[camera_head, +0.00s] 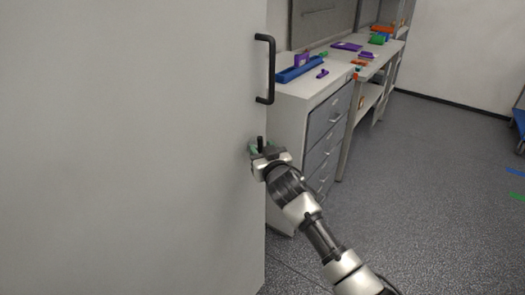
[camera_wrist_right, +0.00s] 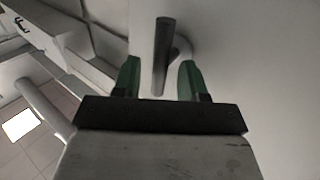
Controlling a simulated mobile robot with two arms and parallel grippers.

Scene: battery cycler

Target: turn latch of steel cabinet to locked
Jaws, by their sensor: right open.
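The steel cabinet (camera_head: 140,150) fills the left of the head view as a large pale flat front. A black vertical bar handle (camera_head: 265,68) is fixed near its right edge. Below the handle is a small dark latch lever (camera_head: 260,143), standing upright. My right gripper (camera_head: 259,149) is at the latch. In the right wrist view the latch lever (camera_wrist_right: 162,58) stands between the two green fingertips of my open right gripper (camera_wrist_right: 160,78), with gaps visible on both sides. A round pale base shows behind the lever. My left gripper is not in view.
Right of the cabinet stands a grey drawer unit (camera_head: 325,140) with a blue tray (camera_head: 300,68) and purple parts on top. A bench with coloured items continues behind it.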

